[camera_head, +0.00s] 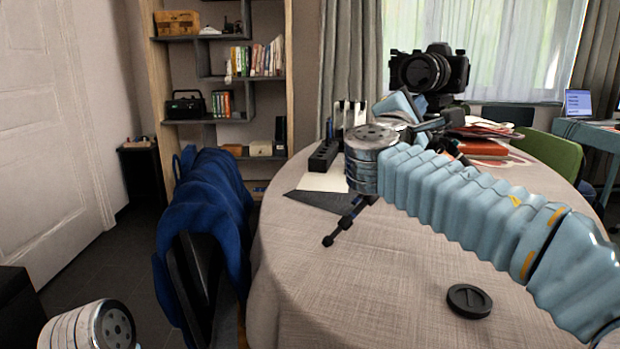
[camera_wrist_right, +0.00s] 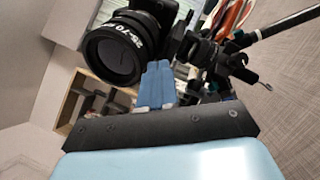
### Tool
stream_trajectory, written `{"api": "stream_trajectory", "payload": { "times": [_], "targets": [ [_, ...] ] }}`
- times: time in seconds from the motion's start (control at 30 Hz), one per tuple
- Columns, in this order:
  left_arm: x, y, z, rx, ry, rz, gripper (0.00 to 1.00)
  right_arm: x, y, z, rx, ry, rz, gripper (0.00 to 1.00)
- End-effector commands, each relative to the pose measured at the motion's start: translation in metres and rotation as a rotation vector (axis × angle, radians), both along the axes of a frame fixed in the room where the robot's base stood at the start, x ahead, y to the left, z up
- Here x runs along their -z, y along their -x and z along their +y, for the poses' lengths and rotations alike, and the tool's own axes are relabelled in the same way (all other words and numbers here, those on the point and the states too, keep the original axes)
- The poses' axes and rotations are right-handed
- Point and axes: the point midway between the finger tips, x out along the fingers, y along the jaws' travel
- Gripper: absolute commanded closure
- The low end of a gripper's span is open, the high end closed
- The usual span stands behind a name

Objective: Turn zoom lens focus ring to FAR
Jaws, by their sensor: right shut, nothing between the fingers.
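A black camera (camera_head: 450,72) stands on a tripod on the round table, with its zoom lens (camera_head: 420,72) facing toward me. In the right wrist view the lens (camera_wrist_right: 112,52) is large at the upper left, with white numbers on its barrel. My right gripper (camera_wrist_right: 158,68) is shut and empty, its blue fingers just right of the lens front and below the camera body. I cannot tell whether they touch it. In the head view the right hand (camera_head: 400,106) is below the lens, partly hidden by my wrist. My left gripper is out of view.
The cloth-covered table (camera_head: 330,270) has a black lens cap (camera_head: 469,300) near its front. Books and papers (camera_head: 490,148) lie behind the tripod; a dark box (camera_head: 323,155) stands at left. A chair with a blue jacket (camera_head: 205,195) stands left of the table. The table's front left is clear.

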Motion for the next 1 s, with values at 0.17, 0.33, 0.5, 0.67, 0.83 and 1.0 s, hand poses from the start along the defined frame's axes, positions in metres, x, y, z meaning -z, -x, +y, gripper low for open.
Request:
{"api": "stream_trajectory", "payload": {
  "times": [0.17, 0.33, 0.5, 0.67, 0.83, 1.0],
  "targets": [
    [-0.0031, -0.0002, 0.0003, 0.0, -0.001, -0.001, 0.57, -0.0006, -0.0092, -0.0083, 0.002, 0.0, 0.001, 1.0],
    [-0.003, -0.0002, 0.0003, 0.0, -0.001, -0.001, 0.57, -0.0001, -0.0106, -0.0093, 0.001, 0.0, -0.001, 1.0],
    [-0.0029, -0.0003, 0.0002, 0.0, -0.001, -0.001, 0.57, 0.0, -0.0105, -0.0091, 0.001, 0.0, -0.001, 1.0],
    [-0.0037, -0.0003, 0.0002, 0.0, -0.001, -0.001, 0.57, -0.0009, -0.0104, -0.009, 0.001, 0.0, -0.001, 1.0],
    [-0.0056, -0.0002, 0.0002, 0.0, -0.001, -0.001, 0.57, -0.003, -0.0105, -0.0088, 0.001, 0.0, -0.001, 1.0],
    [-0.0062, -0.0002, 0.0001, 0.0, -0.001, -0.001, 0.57, -0.004, -0.0105, -0.0088, 0.001, 0.0, -0.001, 1.0]
  ]
}}
